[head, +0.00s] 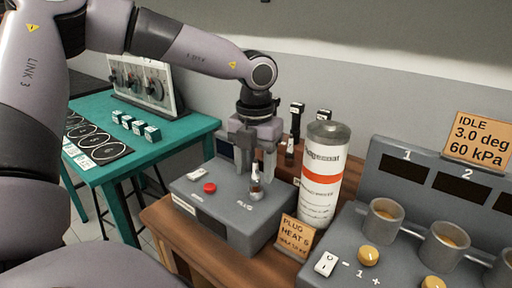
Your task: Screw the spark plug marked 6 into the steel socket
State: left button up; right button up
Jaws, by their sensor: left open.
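A small spark plug (256,184), pale at the top, stands upright at the socket spot on the grey tester box (215,215), beside the label PLUG. I cannot read its number, and the socket around its base is too small to make out. My left gripper (255,170) points down over the box. Its jaws are open, one finger on each side of the plug's top. I cannot tell if they touch it. My right gripper is not in view.
The box carries a red button (210,187) and a white switch (197,174). A white can with an orange band (322,178) stands close on the right. A PLUG HEAT sign (295,237) stands in front. A grey console with cups (385,222) is at right.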

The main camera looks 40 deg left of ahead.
pick_arm(q)
jog(key=shift+f, duration=0.7)
grip_shut()
jog(key=m+b, duration=0.1)
jog(key=m, duration=0.1)
jog(key=shift+m, duration=0.3)
jog(key=m+b, duration=0.1)
jog(key=m, duration=0.9)
jog(key=shift+w+m, duration=0.1)
jog(key=shift+m, duration=0.2)
jog(key=m, duration=0.6)
jog(key=shift+r, duration=0.1)
